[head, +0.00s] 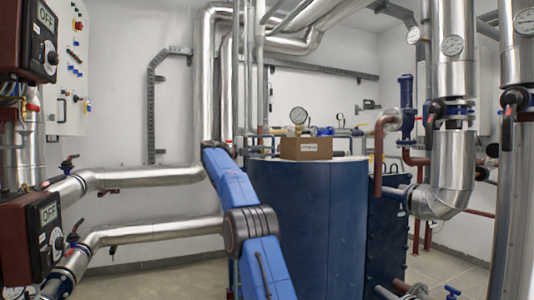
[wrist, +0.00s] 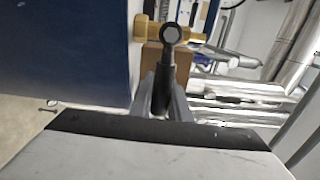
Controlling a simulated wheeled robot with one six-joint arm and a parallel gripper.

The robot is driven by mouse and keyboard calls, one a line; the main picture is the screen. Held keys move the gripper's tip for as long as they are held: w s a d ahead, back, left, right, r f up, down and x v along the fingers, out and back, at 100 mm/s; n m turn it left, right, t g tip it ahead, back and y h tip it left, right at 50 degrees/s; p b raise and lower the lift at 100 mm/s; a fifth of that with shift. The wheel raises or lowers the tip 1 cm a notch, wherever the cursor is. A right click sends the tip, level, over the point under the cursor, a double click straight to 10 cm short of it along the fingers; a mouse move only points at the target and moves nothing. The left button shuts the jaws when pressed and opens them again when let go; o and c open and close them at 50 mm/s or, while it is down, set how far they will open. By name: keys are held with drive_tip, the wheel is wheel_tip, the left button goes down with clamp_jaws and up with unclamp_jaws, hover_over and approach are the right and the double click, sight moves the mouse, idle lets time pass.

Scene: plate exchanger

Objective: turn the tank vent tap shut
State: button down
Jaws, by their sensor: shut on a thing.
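The vent tap shows in the wrist view: a brass body (wrist: 191,37) beside the blue tank, with a dark lever (wrist: 166,62) that has a round hub at its top. The lever runs down the picture from the hub, across the line of the brass body. My gripper (wrist: 162,88) is shut on the lower part of this lever, one grey finger on each side. The blue tank (wrist: 65,50) fills the upper left there and stands mid-picture in the head view (head: 305,225). In the head view my blue arm reaches to the tank's left side; the gripper and tap are hidden.
A brown box (head: 306,148) sits on the tank top, with a round gauge (head: 298,115) above it. Silver pipes (head: 135,178) run along the left, near my arm. Other silver pipes (head: 452,150) stand at the right. Some floor shows at the left.

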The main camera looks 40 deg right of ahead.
drive_tip(key=shift+f, duration=0.15)
drive_tip(key=c, duration=1.7)
unclamp_jaws()
drive_tip(key=shift+o, duration=0.2)
drive_tip(key=shift+a, duration=0.1)
drive_tip(key=v, duration=1.7)
drive_tip(key=shift+w, duration=0.15)
drive_tip(key=shift+a, duration=0.1)
